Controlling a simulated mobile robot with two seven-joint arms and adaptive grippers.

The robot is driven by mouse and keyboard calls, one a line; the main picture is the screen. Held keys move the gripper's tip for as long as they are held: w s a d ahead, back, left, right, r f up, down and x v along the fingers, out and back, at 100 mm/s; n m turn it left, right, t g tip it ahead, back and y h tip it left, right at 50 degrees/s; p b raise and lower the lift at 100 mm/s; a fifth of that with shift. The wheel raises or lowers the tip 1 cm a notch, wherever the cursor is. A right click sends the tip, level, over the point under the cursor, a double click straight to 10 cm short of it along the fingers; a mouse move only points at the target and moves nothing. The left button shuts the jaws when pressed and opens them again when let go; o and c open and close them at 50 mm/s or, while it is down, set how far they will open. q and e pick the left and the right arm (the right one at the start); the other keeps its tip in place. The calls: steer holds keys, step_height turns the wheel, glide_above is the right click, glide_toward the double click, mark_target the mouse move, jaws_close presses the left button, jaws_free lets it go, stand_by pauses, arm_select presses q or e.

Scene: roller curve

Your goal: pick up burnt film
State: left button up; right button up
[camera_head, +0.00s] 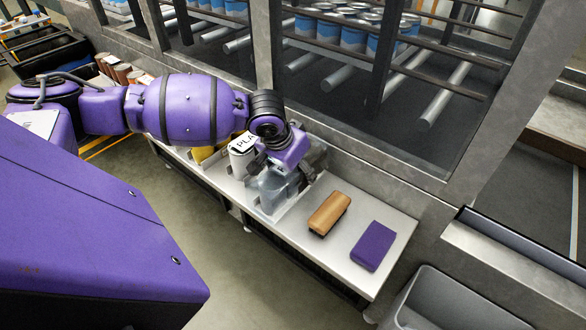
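My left arm reaches in from the left, and my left gripper (276,188) points down at a grey, partly see-through holder (270,208) on the metal shelf (345,258). The fingers are small and dark here, and I cannot tell whether they are open or shut. I cannot make out a burnt film; the gripper and wrist cover much of the holder. My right gripper is not in view.
A wooden-backed brush or block (329,212) and a purple block (373,246) lie on the shelf right of the holder. A white labelled can (241,156) stands left of it. A grey bin (450,305) stands lower right. A framed window wall borders the shelf's back.

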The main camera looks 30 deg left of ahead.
arm_select(q)
step_height(320, 180, up, 31)
steer(key=p, duration=0.4)
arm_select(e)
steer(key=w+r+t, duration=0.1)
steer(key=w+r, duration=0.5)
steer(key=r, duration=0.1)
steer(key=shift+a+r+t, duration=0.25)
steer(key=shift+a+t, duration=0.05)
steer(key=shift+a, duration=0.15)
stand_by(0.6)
